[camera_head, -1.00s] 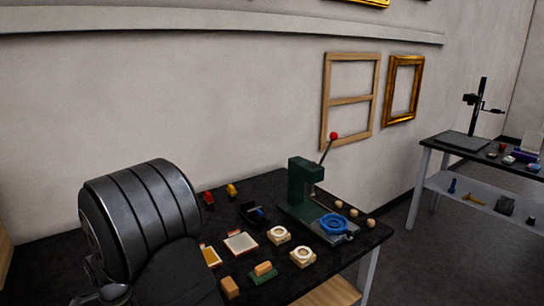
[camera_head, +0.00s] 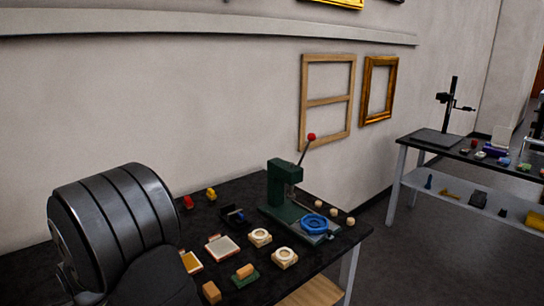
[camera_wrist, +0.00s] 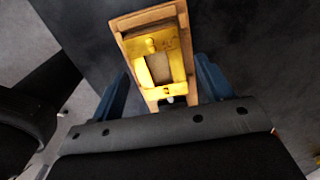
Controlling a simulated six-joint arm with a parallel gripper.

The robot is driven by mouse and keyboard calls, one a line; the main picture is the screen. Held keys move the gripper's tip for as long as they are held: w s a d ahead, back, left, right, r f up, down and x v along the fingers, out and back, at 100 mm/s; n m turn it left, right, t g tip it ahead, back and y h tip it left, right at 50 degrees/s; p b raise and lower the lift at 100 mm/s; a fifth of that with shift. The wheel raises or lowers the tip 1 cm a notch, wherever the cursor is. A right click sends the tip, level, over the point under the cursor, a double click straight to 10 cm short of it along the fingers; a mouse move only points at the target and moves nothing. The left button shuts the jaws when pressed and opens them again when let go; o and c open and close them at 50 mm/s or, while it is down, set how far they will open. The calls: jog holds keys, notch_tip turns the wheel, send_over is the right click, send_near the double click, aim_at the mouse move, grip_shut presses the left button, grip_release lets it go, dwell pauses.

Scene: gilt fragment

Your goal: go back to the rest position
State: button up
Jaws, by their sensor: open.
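My gripper (camera_wrist: 163,68) shows in the wrist view with its two blue fingers apart, one on each side of a yellow framed piece (camera_wrist: 163,50). That piece lies on a longer light-wood holder (camera_wrist: 128,22) over a dark surface. The fingers look clear of the wood at both sides, and nothing is seen gripped. How far the fingertips are above the surface I cannot tell. In the head view my dark arm fills the lower left and hides my gripper and part of the black table (camera_head: 345,240).
A green press (camera_head: 282,190) with a red-knobbed lever and a blue ring (camera_head: 314,226) stands on the table. Around it are pale square blocks (camera_head: 260,237), a white-topped tray (camera_head: 221,248), an orange block (camera_head: 211,292) and small balls (camera_head: 334,211). A second table (camera_head: 410,165) stands at right.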

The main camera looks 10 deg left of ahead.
jog(key=shift+a, duration=0.1)
notch_tip(320, 180, up, 11)
notch_tip(320, 180, down, 12)
jog(key=shift+f, duration=0.2)
jog(key=r, duration=0.5)
jog(key=shift+w+d+r, duration=0.1)
jog(key=shift+w+d, duration=0.1)
jog(key=shift+d, duration=0.15)
jog(key=w+d+r, duration=0.5)
jog(key=d+r, duration=0.2)
jog(key=d, duration=0.3)
jog(key=w+a+f, duration=0.1)
jog(key=w+a, duration=0.4)
jog(key=w, duration=0.5)
jog(key=w+a+f, duration=0.1)
jog(key=w+a, duration=0.4)
jog(key=w, duration=0.4)
jog(key=a+f, duration=0.1)
jog(key=a, duration=0.1)
jog(key=s+a+f, duration=0.1)
jog(key=a+f, duration=0.1)
jog(key=a, duration=0.1)
jog(key=s+a+f, duration=0.1)
jog(key=a+f, duration=0.1)
jog(key=shift+s+a, duration=0.15)
jog(key=shift+a, duration=0.15)
